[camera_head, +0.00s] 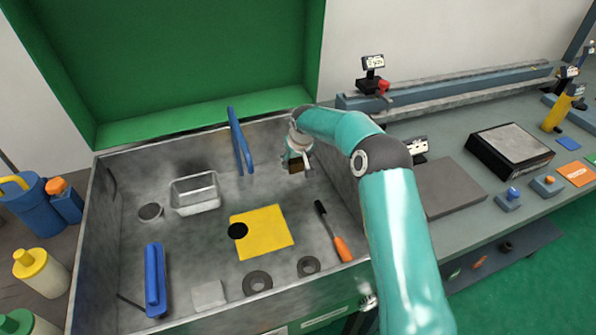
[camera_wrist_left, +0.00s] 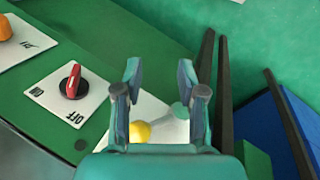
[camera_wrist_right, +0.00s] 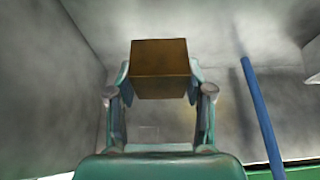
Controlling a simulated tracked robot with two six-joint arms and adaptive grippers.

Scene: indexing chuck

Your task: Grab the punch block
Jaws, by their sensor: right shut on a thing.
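A brown block (camera_wrist_right: 160,68), which I take to be the punch block, sits between the fingertips of my right gripper (camera_wrist_right: 160,88) in the right wrist view. That gripper is shut on it. In the head view my right gripper (camera_head: 298,158) is over the right back part of the grey metal bin, and the small brown block (camera_head: 295,167) shows just below it. I cannot tell whether the block is clear of the bin floor. My left gripper (camera_wrist_left: 163,92) is open and empty in the left wrist view, near a green panel.
The grey bin (camera_head: 190,255) holds a metal tray (camera_head: 195,193), blue tongs (camera_head: 240,142), a yellow sheet (camera_head: 270,228), an orange-handled brush (camera_head: 340,246) and a blue bar (camera_head: 155,280). Its right wall stands close to my right arm. A red knob (camera_wrist_left: 74,82) shows near my left gripper.

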